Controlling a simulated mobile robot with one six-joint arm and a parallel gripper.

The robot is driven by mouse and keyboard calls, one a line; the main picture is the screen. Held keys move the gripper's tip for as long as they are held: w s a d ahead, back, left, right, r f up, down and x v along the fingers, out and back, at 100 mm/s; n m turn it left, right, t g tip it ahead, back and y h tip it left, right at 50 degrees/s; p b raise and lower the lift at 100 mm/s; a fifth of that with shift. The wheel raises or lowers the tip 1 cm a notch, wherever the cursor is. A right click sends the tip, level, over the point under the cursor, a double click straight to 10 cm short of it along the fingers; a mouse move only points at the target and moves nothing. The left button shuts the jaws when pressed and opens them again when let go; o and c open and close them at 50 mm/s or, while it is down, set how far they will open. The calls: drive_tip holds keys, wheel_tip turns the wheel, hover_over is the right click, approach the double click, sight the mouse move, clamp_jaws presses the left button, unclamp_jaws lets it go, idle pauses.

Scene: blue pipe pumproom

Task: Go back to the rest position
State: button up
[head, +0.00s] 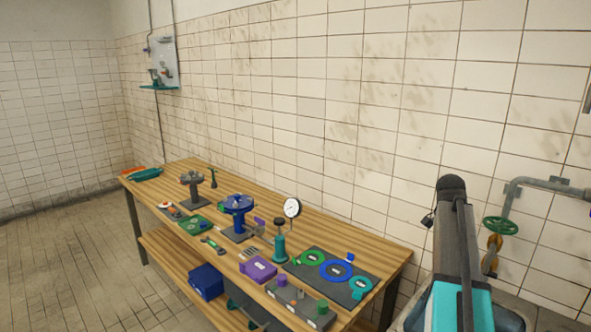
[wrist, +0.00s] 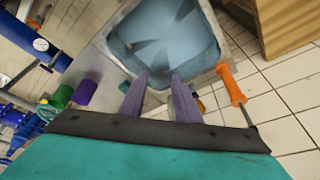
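In the wrist view my gripper (wrist: 160,76) shows as two purple-grey fingers, standing apart with nothing seen held between them. The finger tips overlap the near edge of an open grey bin or basin (wrist: 165,38) with a pale blue inside; I cannot tell how far below them it is. In the head view my teal and dark arm rises at the right, and my gripper is not visible there.
A wooden workbench (head: 170,178) along the tiled wall carries several tools, valves and a gauge (head: 292,208). A green handwheel (head: 500,225) on a pipe is right of my arm. The wrist view shows an orange-handled tool (wrist: 231,86) and blue pipework (wrist: 38,45). Floor at left is clear.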

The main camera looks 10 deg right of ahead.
drive_tip(key=s+a+f+n+g+y+b, duration=0.1)
drive_tip(key=a+f+n+b, duration=0.15)
drive_tip(key=a+f, duration=0.8)
drive_tip(key=s+a+f+n+y+b, duration=0.15)
drive_tip(key=a+f+n, duration=0.35)
drive_tip(key=f, duration=1.1)
drive_tip(key=s+a+f+n+g+b, duration=0.1)
drive_tip(key=s+a+f+n, duration=0.15)
drive_tip(key=a+f, duration=0.95)
drive_tip(key=s+a+f+n+g+b, duration=0.1)
drive_tip(key=s+a+f+n+b, duration=0.1)
drive_tip(key=s+a+f+n, duration=0.3)
drive_tip(key=s+a+f+n+g+y+b, duration=0.1)
drive_tip(key=s+a+f+n, duration=0.4)
drive_tip(key=s+a+f, duration=0.8)
drive_tip(key=s+f+g+b, duration=0.1)
drive_tip(key=s+f+b, duration=0.1)
drive_tip(key=s+f, duration=0.7)
